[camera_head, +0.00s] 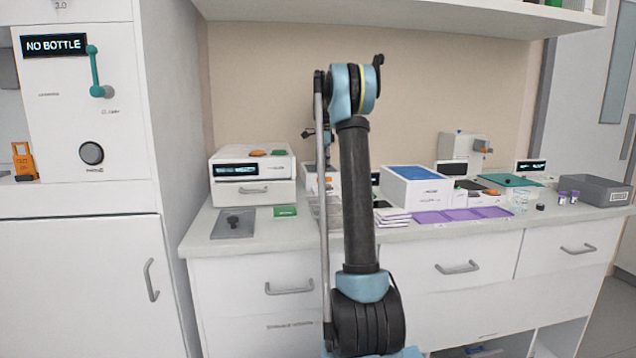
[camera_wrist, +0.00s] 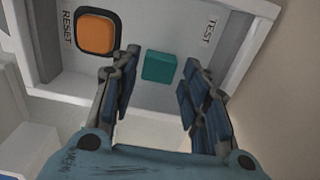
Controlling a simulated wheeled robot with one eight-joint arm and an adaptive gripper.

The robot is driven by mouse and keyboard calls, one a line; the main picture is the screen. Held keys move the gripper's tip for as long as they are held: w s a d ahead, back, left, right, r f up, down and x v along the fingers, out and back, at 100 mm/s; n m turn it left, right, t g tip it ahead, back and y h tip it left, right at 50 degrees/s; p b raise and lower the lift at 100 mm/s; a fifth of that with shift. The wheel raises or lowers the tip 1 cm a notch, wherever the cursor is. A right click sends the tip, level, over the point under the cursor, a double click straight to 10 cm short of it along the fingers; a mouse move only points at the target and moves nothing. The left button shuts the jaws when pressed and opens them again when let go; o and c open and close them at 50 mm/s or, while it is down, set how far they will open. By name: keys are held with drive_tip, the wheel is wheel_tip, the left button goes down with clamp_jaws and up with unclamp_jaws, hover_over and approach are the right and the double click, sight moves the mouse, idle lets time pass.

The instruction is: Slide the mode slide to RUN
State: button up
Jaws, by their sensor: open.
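In the wrist view a white panel carries a teal square block (camera_wrist: 159,66), which may be the mode slide. It sits between an orange square button (camera_wrist: 97,31) by the word RESET and the word TEST. I can read no RUN label. My gripper (camera_wrist: 160,62) is open, with one finger on each side of the teal block in the picture. Nothing is between the fingers that I can see as gripped, and I cannot tell whether they touch the panel. In the head view my arm hides most of the gripper and what is below it.
A white instrument (camera_head: 252,172) with a display stands at the bench's left. A tall cabinet unit (camera_head: 80,120) reading NO BOTTLE stands at far left. A shelf (camera_head: 400,12) overhangs the bench.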

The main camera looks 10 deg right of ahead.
drive_tip(key=shift+r, duration=3.45)
